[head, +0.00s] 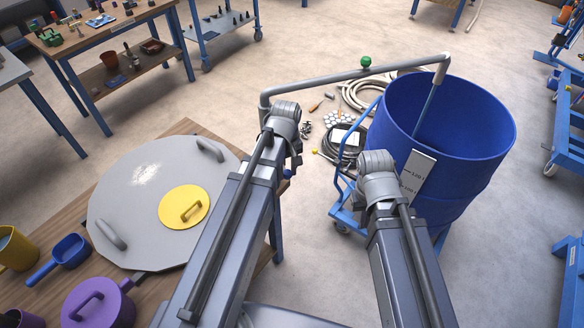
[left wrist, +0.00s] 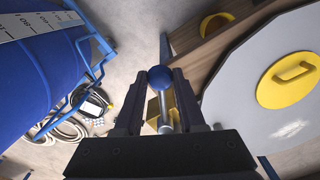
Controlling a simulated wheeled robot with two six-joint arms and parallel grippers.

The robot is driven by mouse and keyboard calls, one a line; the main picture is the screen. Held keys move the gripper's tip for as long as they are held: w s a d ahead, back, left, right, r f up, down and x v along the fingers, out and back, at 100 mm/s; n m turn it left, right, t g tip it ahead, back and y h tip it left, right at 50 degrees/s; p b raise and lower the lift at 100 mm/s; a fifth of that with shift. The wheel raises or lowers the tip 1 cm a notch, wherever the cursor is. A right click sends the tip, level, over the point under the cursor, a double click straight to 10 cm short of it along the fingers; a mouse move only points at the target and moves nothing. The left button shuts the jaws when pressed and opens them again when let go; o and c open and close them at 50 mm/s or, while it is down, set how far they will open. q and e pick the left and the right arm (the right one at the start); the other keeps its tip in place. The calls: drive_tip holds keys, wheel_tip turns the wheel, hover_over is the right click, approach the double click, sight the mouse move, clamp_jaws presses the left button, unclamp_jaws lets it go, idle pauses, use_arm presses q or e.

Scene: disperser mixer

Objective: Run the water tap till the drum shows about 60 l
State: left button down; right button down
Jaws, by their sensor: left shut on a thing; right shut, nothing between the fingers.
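The blue drum (head: 462,120) stands upright at the right on a blue trolley. A white scale plate (head: 417,172) with litre marks is on its side, partly behind my right arm; I cannot read a level from it. A grey pipe (head: 320,80) arches over the drum, and a thin bluish streak like running water (head: 427,112) drops from its end inside. The water surface is hidden. In the left wrist view my left gripper (left wrist: 160,92) is shut on a metal lever with a blue ball knob (left wrist: 160,78). My right gripper's fingers are hidden behind its wrist, beside the drum.
A wooden table at the left carries a large grey lid (head: 150,215), a yellow lid (head: 183,206), a purple pot (head: 95,305) and a blue scoop (head: 65,255). Coiled hoses (head: 372,92) lie on the floor behind the drum.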

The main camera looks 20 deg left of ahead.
use_arm(q)
drive_tip(key=shift+s+a+m, duration=0.35)
drive_tip(key=shift+a+m, duration=0.1)
drive_tip(key=shift+m, duration=0.25)
drive_tip(key=c, duration=0.5)
unclamp_jaws()
wheel_tip(320, 180, up, 8)
drive_tip(key=p, duration=0.8)
drive_tip(key=shift+f, duration=0.1)
